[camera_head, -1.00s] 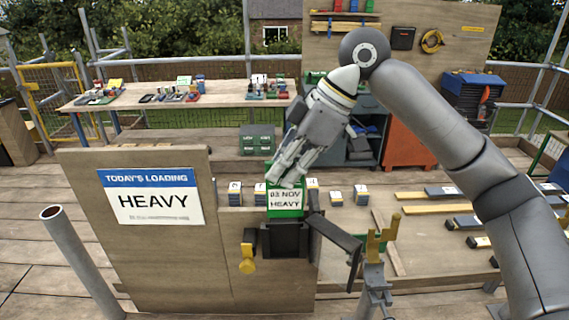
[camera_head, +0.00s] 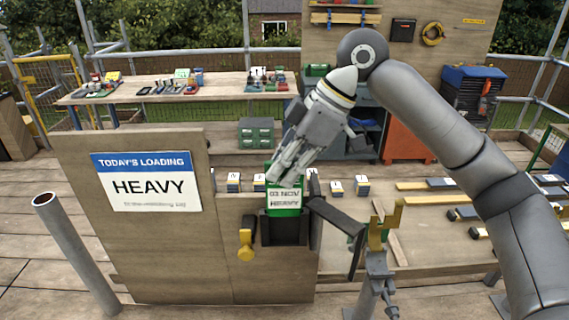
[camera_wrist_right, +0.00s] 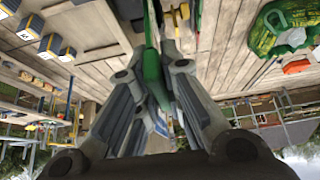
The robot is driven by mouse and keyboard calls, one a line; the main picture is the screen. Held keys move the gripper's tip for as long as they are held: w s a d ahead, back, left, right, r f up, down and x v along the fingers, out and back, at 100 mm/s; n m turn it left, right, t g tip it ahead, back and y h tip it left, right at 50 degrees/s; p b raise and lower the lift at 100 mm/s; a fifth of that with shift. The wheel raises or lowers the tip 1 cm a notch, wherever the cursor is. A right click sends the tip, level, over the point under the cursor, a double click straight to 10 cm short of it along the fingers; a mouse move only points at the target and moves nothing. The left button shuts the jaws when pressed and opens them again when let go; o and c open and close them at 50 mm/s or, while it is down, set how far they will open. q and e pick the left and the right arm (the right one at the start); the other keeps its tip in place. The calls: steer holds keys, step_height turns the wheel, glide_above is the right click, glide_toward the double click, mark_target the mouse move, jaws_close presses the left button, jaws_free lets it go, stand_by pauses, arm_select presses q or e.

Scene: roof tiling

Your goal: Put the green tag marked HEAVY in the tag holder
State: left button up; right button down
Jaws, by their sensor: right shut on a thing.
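The green tag (camera_head: 285,211) carries a white label reading 03 NOV HEAVY. My right gripper (camera_head: 277,177) is shut on its top edge and holds it upright. The tag's lower edge is at the mouth of the black tag holder (camera_head: 284,230) on the wooden board, with the holder's sides beside it. How deep it sits I cannot tell. In the right wrist view the tag (camera_wrist_right: 153,66) shows edge-on between the fingers. My left gripper is not in view.
A sign reading TODAY'S LOADING HEAVY (camera_head: 147,182) is on the wooden board (camera_head: 180,250). A yellow-knobbed lever (camera_head: 246,246) hangs left of the holder. A dark flap (camera_head: 337,222) sticks out to its right, near a yellow forked stand (camera_head: 377,235).

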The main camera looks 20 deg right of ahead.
mark_target(274, 217)
steer(key=shift+f+b, duration=0.85)
steer(key=shift+f, duration=2.5)
steer(key=shift+s+f, duration=0.15)
steer(key=shift+f, duration=0.35)
steer(key=c, duration=1.7)
jaws_free()
steer(key=shift+s, duration=0.15)
steer(key=shift+o, duration=1.1)
steer(key=shift+s, duration=0.15)
steer(key=shift+w+f, duration=0.1)
steer(key=shift+w, duration=0.35)
steer(key=shift+d+r, duration=0.1)
steer(key=shift+r, duration=0.35)
steer(key=v, duration=1.1)
steer(key=shift+r, duration=0.25)
